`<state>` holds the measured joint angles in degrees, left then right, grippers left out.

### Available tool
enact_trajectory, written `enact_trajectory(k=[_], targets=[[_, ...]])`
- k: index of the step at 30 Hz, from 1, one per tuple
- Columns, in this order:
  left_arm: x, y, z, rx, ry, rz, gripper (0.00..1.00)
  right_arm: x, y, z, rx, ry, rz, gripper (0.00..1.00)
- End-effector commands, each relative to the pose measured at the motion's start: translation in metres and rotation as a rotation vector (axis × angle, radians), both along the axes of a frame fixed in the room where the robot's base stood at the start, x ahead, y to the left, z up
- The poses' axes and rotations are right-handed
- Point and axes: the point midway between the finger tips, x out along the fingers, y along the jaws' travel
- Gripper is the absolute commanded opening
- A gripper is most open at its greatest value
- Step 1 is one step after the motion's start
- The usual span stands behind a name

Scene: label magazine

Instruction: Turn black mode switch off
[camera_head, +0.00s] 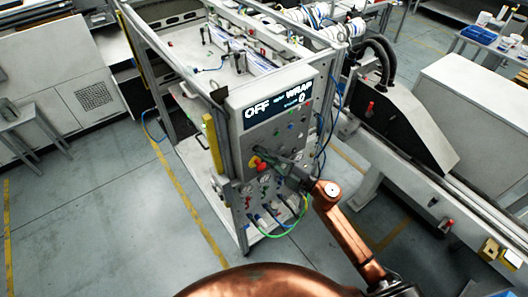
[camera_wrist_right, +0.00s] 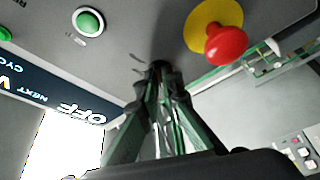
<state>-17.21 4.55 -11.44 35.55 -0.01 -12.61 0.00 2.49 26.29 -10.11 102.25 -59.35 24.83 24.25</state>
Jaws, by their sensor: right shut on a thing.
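The control panel (camera_head: 262,140) stands on the front of the machine frame, and its display (camera_head: 278,103) reads "OFF" at left and "WRAP" with a 0 at right. My right gripper (camera_head: 268,157) is at the panel, and it also shows in the right wrist view (camera_wrist_right: 160,72). Its fingers are closed together on a small black part, the mode switch (camera_wrist_right: 157,65), on the panel face. The fingertips mostly hide the switch, so its turn angle cannot be told. My left gripper is not in view.
A red emergency button (camera_wrist_right: 226,45) on a yellow disc sits close beside the fingers. A lit green button (camera_wrist_right: 88,22) is on their other side. Coloured hoses (camera_head: 272,217) hang under the panel. Open floor (camera_head: 110,200) lies at left.

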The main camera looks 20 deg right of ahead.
Motion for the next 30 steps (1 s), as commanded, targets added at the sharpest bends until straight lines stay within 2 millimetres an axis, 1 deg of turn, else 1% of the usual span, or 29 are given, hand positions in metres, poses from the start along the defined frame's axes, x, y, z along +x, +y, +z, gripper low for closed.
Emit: enact_trajectory(k=[1, 8, 21, 22, 28, 30], targets=[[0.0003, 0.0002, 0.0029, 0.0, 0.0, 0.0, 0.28, 0.0007, -0.0002, 0.0041, -0.017, -0.01, -0.001, 0.0], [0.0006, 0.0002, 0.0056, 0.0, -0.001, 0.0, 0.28, 0.0009, -0.0003, 0.0039, -0.063, -0.028, -0.001, 0.0], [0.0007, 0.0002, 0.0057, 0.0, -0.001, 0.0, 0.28, 0.001, -0.0004, 0.0037, -0.069, -0.031, -0.001, 0.0], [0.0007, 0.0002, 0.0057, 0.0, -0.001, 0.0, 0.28, 0.0009, -0.0003, 0.0037, -0.069, -0.031, -0.001, 0.08], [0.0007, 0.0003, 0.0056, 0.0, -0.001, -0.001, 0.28, 0.0007, -0.0001, 0.0028, -0.07, -0.029, 0.0, 0.21], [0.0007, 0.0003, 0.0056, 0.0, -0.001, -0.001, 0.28, 0.0006, -0.0001, 0.0024, -0.07, -0.029, 0.0, 0.23]])
